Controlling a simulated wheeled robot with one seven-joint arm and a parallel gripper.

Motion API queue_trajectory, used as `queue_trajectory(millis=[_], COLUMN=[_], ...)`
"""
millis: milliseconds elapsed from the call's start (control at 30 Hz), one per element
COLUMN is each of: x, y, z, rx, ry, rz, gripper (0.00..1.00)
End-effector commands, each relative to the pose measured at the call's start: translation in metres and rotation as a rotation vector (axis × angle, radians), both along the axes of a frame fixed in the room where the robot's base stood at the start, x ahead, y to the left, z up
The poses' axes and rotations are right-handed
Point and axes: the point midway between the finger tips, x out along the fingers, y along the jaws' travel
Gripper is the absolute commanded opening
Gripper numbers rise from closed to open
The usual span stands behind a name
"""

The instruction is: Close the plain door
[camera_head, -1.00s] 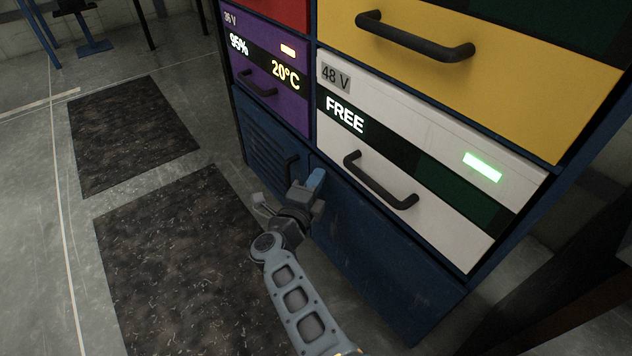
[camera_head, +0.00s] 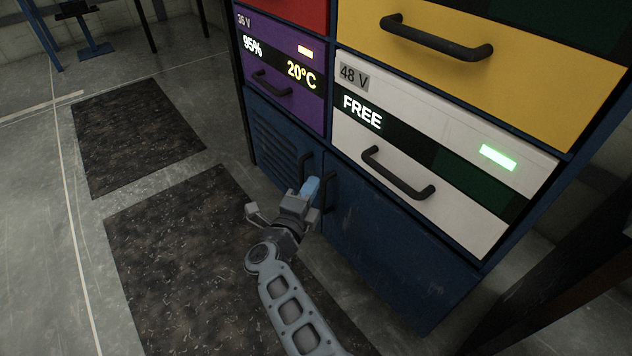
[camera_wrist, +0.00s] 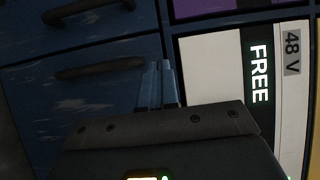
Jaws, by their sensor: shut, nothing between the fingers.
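The plain door (camera_head: 390,250) is the smooth dark blue right-hand door at the cabinet's bottom, under the white drawer. It looks flush or nearly flush; I cannot tell whether a small gap is left. Its black upright handle (camera_head: 330,190) is near its left edge, and it shows in the wrist view (camera_wrist: 98,68). My gripper (camera_head: 310,188) has blue fingertips, shut and empty, in front of the seam between the doors, just left of that handle. I cannot tell whether they touch anything. In the wrist view the fingertips (camera_wrist: 158,85) point at the cabinet.
The louvred door (camera_head: 277,140) with its own handle (camera_head: 304,168) is to the left. Above are the white drawer (camera_head: 470,225), purple drawer (camera_head: 300,112) and yellow drawer (camera_head: 540,90), with protruding handles. Dark mats (camera_head: 180,255) lie on open floor at left.

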Motion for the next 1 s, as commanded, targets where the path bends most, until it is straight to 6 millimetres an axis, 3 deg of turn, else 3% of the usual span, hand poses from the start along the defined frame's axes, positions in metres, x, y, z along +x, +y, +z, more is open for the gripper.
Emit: queue_trajectory(millis=[400, 633, 867, 1000], x=[-0.040, -0.050, -0.051, -0.055], y=[0.048, 0.058, 0.050, 0.011], z=[0.001, 0.000, -0.003, -0.013], rx=[0.000, -0.001, -0.013, -0.087], ry=[0.001, 0.000, -0.003, -0.025], rz=[0.003, 0.001, 0.001, 0.016], gripper=[0.00, 0.00, 0.00, 0.00])
